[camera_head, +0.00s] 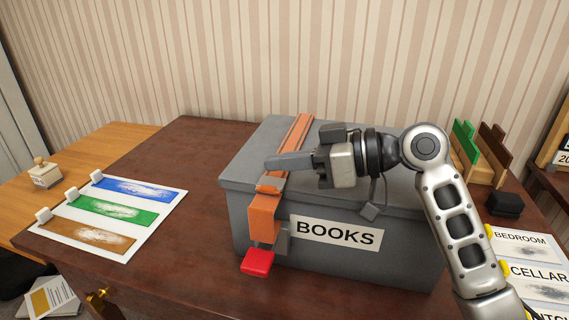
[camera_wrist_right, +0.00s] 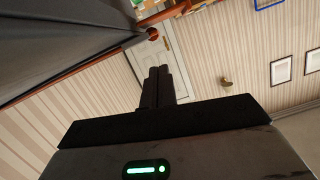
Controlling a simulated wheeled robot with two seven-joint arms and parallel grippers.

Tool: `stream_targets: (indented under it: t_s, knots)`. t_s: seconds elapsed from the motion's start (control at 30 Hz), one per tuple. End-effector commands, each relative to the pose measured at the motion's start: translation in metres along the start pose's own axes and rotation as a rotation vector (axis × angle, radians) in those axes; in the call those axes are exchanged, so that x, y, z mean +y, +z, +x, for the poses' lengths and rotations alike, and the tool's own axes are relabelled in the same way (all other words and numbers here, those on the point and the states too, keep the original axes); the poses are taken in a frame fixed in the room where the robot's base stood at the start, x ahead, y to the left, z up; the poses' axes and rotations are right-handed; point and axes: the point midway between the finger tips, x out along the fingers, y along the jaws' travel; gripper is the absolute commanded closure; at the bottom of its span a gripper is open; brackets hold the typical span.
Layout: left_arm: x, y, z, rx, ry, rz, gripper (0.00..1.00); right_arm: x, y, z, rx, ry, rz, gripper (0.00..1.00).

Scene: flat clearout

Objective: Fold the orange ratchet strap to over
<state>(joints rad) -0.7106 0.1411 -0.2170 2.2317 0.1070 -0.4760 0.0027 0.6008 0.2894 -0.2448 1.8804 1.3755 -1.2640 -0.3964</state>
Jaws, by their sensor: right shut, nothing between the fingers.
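The orange ratchet strap (camera_head: 264,216) runs across the lid of a grey box (camera_head: 335,255) labelled BOOKS and hangs down its front. A red tab (camera_head: 257,262) sits at the strap's lower end, beside a grey metal piece. My right gripper (camera_head: 272,162) is shut and empty, just over the lid, and it hides part of the strap. Whether it touches the strap I cannot tell. In the right wrist view its closed fingers (camera_wrist_right: 157,88) point away from the camera, with a dark grey surface at the upper left. My left gripper is not in view.
A white sheet (camera_head: 60,246) with blue, green and brown swatches lies left of the box. A stamp (camera_head: 45,174) stands farther left. Right are a black block (camera_head: 504,204), green and brown upright pieces, and cards reading BEDROOM and CELLAR (camera_head: 538,275). The table between sheet and box is clear.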

Motion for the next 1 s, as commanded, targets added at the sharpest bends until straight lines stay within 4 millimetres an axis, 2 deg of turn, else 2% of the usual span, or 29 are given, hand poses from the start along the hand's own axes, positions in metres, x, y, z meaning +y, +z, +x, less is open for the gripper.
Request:
stream_targets:
  t_s: [0.03, 0.07, 0.17, 0.3, 0.5, 0.67, 1.0]
  knots:
    - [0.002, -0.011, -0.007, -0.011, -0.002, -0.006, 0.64, -0.002, -0.023, -0.006, 0.004, 0.003, -0.005, 1.00]
    - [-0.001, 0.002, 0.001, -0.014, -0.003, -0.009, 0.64, 0.001, -0.010, -0.014, 0.002, 0.007, -0.002, 1.00]
    - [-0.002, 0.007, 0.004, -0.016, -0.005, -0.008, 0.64, 0.002, -0.008, -0.039, 0.004, 0.008, -0.004, 1.00]
    - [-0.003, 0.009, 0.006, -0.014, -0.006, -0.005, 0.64, 0.002, -0.009, -0.070, 0.006, 0.008, -0.003, 1.00]
    - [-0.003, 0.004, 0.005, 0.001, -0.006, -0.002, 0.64, 0.001, -0.010, -0.097, 0.008, 0.005, -0.003, 1.00]
    - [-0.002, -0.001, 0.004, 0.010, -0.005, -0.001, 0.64, 0.000, -0.011, -0.104, 0.009, 0.003, -0.004, 1.00]
    - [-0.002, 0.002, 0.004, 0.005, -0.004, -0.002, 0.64, 0.001, -0.011, -0.104, 0.010, 0.004, -0.004, 1.00]
